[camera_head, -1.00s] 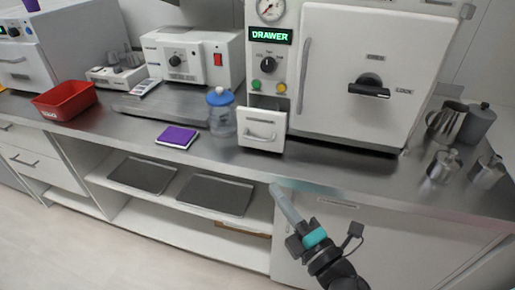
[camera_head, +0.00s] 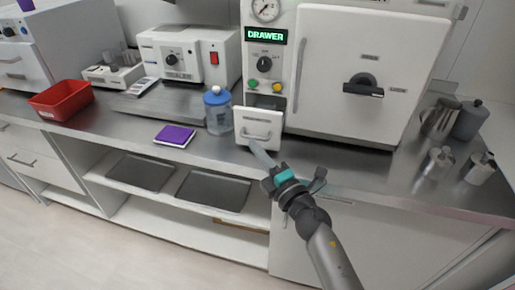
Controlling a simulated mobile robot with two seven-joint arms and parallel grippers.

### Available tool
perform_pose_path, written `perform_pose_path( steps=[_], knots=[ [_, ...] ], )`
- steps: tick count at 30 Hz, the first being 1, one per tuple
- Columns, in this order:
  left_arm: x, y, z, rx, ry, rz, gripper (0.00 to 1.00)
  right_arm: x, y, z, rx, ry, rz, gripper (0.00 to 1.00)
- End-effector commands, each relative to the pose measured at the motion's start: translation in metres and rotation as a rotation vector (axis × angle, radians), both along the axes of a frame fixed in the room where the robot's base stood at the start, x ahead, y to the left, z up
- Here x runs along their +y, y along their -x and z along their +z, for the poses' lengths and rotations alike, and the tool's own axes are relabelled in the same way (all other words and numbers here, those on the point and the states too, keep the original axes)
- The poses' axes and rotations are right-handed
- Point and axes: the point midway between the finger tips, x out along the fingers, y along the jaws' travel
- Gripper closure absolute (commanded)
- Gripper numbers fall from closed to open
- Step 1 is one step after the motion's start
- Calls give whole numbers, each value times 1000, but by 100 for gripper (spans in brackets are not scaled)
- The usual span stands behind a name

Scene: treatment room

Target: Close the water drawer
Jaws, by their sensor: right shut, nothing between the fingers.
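The water drawer (camera_head: 258,124) is a small white drawer with a bar handle, low on the left of the white autoclave (camera_head: 350,75). It stands pulled out, with a dark gap above its front, and the display above reads "DRAWER". My right gripper (camera_head: 262,155) is shut and empty, just below and in front of the drawer's lower edge. I cannot tell whether its fingertips touch the drawer front. My left gripper is not in view.
A blue-capped bottle (camera_head: 218,110) stands close to the drawer's left side. A purple pad (camera_head: 175,136) lies on the counter (camera_head: 330,165). Metal canisters (camera_head: 440,120) stand at the right. A red bin (camera_head: 62,100) is at the left.

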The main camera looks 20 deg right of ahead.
Motion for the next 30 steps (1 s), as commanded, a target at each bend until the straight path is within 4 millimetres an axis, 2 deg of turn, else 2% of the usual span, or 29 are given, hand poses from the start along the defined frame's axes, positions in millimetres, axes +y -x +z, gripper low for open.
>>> perform_pose_path(
  steps=[14, 24, 30],
  knots=[
    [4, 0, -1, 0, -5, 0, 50, -4, -6, 0, -1, 0, 1, 100],
    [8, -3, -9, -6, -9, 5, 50, -35, -54, 0, -1, 2, 1, 100],
    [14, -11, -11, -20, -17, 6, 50, -45, -66, 0, 0, 0, 0, 100]
  ],
)
